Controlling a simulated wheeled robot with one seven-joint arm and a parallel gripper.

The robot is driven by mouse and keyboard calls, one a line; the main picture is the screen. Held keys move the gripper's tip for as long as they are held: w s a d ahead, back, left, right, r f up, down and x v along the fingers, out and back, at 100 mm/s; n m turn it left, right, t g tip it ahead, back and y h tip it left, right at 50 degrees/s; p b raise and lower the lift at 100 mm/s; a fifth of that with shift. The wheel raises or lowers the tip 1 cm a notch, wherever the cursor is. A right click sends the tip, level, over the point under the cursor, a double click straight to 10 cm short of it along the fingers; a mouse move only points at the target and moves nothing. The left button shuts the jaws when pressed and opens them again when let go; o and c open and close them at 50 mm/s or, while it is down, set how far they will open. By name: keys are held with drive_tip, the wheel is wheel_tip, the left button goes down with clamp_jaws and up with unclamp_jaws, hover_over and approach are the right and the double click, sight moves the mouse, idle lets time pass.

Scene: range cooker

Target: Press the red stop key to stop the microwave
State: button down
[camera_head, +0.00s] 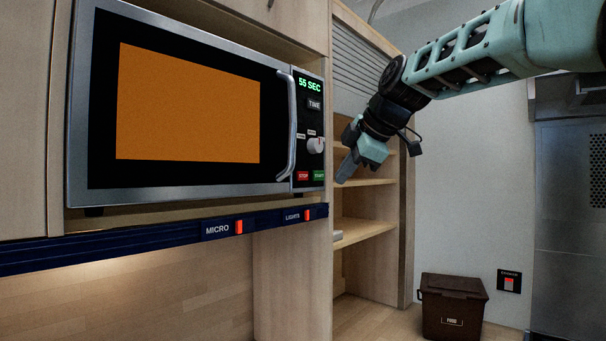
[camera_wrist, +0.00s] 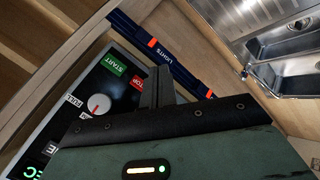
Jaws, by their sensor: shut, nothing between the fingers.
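The microwave (camera_head: 185,195) has a lit orange window and a green display (camera_head: 310,85) reading 55 SEC. The red stop key (camera_head: 303,176) is low on its panel, left of the green start key (camera_head: 319,175). In the wrist view, the red stop key (camera_wrist: 137,82) shows beside the fingers, and the green start key (camera_wrist: 115,66) is farther left. My gripper (camera_head: 344,172) is shut and empty, pointing down, to the right of the panel in the head view. It looks apart from the keys. In the wrist view, my gripper's fingers (camera_wrist: 156,90) appear close to the stop key.
A round knob (camera_head: 316,145) sits above the keys, and a handle (camera_head: 286,130) is to their left. A blue rail (camera_head: 130,242) with red MICRO and LIGHTS switches runs below. Open shelves (camera_head: 365,183) stand to the right. A brown bin (camera_head: 452,308) stands below right.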

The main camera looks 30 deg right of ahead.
sight(303, 176)
drive_tip(key=shift+w+a+p, duration=0.45)
drive_tip(key=shift+w+p, duration=0.2)
drive_tip(key=shift+w, duration=0.5)
drive_tip(key=shift+w+a+p, duration=0.5)
drive_tip(key=shift+w+p, duration=0.15)
drive_tip(key=shift+w, duration=0.5)
drive_tip(key=shift+w+a+p, duration=0.45)
drive_tip(key=shift+w+p, duration=0.2)
drive_tip(key=shift+w, duration=0.5)
drive_tip(key=shift+w+a, duration=0.15)
drive_tip(key=shift+w, duration=0.2)
drive_tip(key=shift+w+a, duration=0.15)
drive_tip(key=shift+w, duration=0.25)
drive_tip(key=shift+s, duration=0.15)
drive_tip(key=shift+s+d+b, duration=0.3)
drive_tip(key=shift+s+b, duration=0.2)
drive_tip(key=shift+s, duration=0.15)
drive_tip(key=shift+s, duration=0.1)
